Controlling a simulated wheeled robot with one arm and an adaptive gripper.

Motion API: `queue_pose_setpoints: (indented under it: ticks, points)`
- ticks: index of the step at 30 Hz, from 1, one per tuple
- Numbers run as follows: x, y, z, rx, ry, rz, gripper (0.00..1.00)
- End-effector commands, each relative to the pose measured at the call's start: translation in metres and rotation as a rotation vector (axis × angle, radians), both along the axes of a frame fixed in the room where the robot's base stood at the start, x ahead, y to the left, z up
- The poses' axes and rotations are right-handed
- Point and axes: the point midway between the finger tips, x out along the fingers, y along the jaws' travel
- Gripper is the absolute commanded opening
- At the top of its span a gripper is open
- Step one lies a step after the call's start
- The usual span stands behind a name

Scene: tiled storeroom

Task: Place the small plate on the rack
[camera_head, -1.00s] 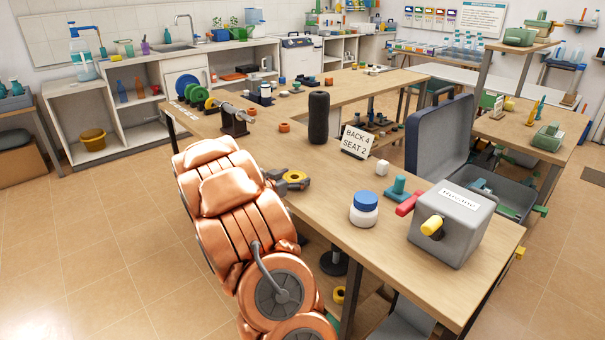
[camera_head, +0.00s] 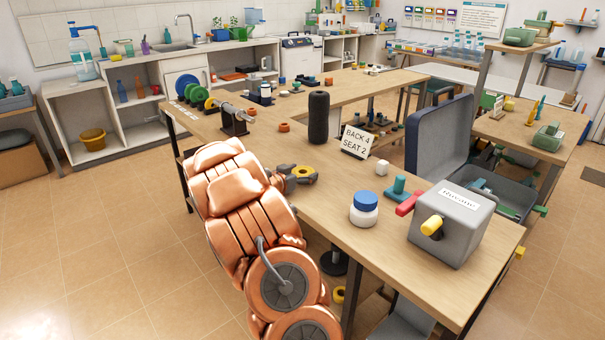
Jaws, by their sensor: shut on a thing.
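My gripper (camera_head: 301,178) is shut on a small yellow ring-shaped plate (camera_head: 303,170), low over the near edge of the long wooden table. I cannot tell whether the plate touches the tabletop. The rack (camera_head: 233,124) stands at the table's far left end, with a dark upright and a horizontal metal bar. A blue disc (camera_head: 186,83) and green discs (camera_head: 199,97) sit along the bar's left part; the bar's right end is bare. My gripper is to the right of the rack and nearer the camera. My copper arm hides part of the table's near side.
A black cylinder (camera_head: 318,117) and a "BACK 4 SEAT 2" sign (camera_head: 356,142) stand beyond my gripper. A small orange ring (camera_head: 284,127) lies between rack and cylinder. A blue-lidded jar (camera_head: 364,209) and a grey box with a yellow knob (camera_head: 452,225) stand to the right.

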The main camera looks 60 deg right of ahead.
Motion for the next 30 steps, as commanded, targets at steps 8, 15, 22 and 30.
queue_pose_setpoints:
  ticks: [8,15,22,30]
  points:
    - [0.0,0.0,-0.002,0.0,0.0,0.0,0.93]
    - [0.0,0.0,-0.003,0.0,0.0,0.0,1.0]
    - [0.0,0.0,0.0,-0.001,0.0,0.0,1.0]
    - [0.002,0.026,0.005,0.002,0.002,0.004,1.0]
